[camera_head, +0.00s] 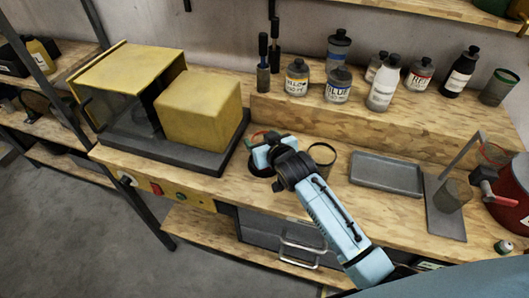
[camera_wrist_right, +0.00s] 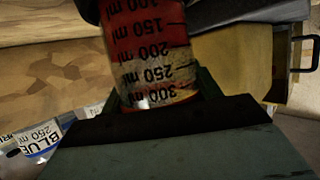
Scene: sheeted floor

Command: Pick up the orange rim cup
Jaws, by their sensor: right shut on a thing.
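My right gripper (camera_head: 264,156) is over the workbench, to the right of the yellow block. It is shut on a clear measuring cup. The cup fills the upper middle of the right wrist view (camera_wrist_right: 150,55), between the two fingers, with black ml marks and a reddish look. In the head view the gripper hides most of it, and a bit of reddish-orange rim (camera_head: 259,134) shows behind the gripper. I cannot tell whether it is off the bench. My left gripper is not in view.
Another cup (camera_head: 322,155) with a dark-looking rim stands close to the right of my gripper. A yellow block (camera_head: 200,108) is on its left. A grey tray (camera_head: 386,177) lies further right. Several bottles and a green-rimmed cup (camera_head: 499,88) stand on the raised shelf behind.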

